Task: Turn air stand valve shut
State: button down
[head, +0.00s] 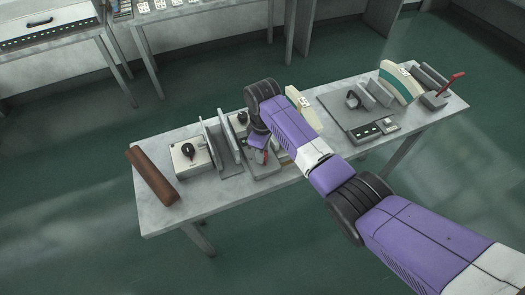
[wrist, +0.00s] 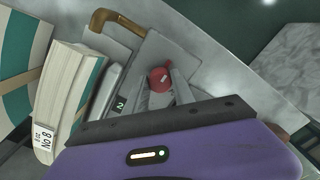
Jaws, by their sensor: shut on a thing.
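In the wrist view, the fingers of my gripper (wrist: 162,90) are closed around a small red round-ended handle (wrist: 160,76), beside a label with the number 2. In the head view my arm covers most of the gripper; a bit of red handle (head: 263,156) shows just below it, over a grey fixture on the table. I cannot tell for sure that this red handle is the air stand valve, nor how far it is turned. A pale box with a black knob (head: 189,149) stands to the left, apart from the gripper.
Upright grey plates (head: 221,146) stand just left of my gripper. A brown bar (head: 152,176) lies at the table's left end. A grey block with a red lever (head: 445,90) is at the right end. The wrist view shows a stack of pale sheets (wrist: 68,92) and a brown curved handle (wrist: 117,20).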

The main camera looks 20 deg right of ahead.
dwell(0.3)
jog(key=c, duration=1.1)
grip_release()
jog(key=shift+o, duration=0.2)
jog(key=shift+r+b, duration=0.45)
jog(key=shift+r, duration=3.5)
